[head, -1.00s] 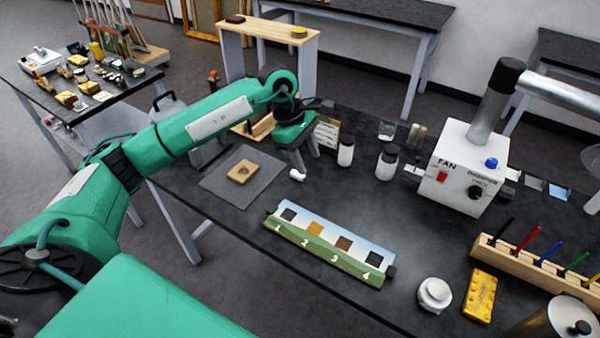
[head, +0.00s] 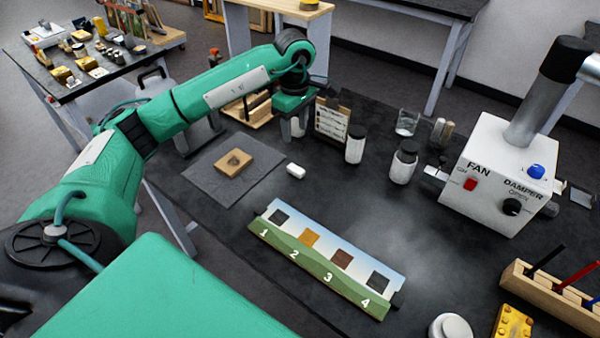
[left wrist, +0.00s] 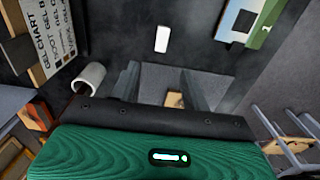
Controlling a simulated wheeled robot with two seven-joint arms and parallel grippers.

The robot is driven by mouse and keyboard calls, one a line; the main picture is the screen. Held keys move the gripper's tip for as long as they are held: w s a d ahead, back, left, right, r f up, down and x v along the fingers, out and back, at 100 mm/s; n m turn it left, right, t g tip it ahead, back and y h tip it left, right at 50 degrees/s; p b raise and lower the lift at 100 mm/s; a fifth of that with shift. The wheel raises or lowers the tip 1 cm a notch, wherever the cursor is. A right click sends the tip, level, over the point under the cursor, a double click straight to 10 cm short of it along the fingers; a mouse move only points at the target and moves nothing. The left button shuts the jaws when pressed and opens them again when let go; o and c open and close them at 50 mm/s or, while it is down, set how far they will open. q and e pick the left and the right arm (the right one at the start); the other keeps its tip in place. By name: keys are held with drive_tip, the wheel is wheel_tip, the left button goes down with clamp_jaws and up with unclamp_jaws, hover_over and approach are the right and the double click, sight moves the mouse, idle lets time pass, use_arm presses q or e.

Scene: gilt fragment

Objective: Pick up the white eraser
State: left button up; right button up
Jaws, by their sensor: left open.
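The white eraser (head: 295,171) is a small rounded block lying on the dark bench, just right of the grey mat. My left gripper (head: 294,136) is open and empty, fingers down, a little behind the eraser in the head view. In the left wrist view the eraser (left wrist: 162,39) lies beyond the two spread fingers (left wrist: 160,88), apart from them. My right gripper is not in view.
A wooden block (head: 233,162) sits on the grey mat (head: 205,177). A numbered sample strip (head: 325,268) lies in front. A chart stand (head: 332,120), a dark-capped bottle (head: 355,145) and another (head: 403,163) stand right of my gripper. The fan box (head: 490,185) is farther right.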

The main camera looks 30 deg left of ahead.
use_arm(q)
wheel_tip(320, 180, down, 2)
drive_tip(key=p, duration=0.2)
hover_over(296, 168)
wheel_tip(296, 168, down, 6)
drive_tip(key=shift+a+r, duration=0.1)
drive_tip(key=shift+r, duration=0.05)
drive_tip(key=shift+s+f, duration=0.1)
drive_tip(key=shift+f, duration=0.3)
wheel_tip(296, 168, down, 4)
drive_tip(key=shift+r+p, duration=0.2)
drive_tip(key=shift+p, duration=0.6)
drive_tip(key=shift+f, duration=0.55)
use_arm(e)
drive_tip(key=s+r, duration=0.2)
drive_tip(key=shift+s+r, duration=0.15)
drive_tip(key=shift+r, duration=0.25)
use_arm(q)
clamp_jaws()
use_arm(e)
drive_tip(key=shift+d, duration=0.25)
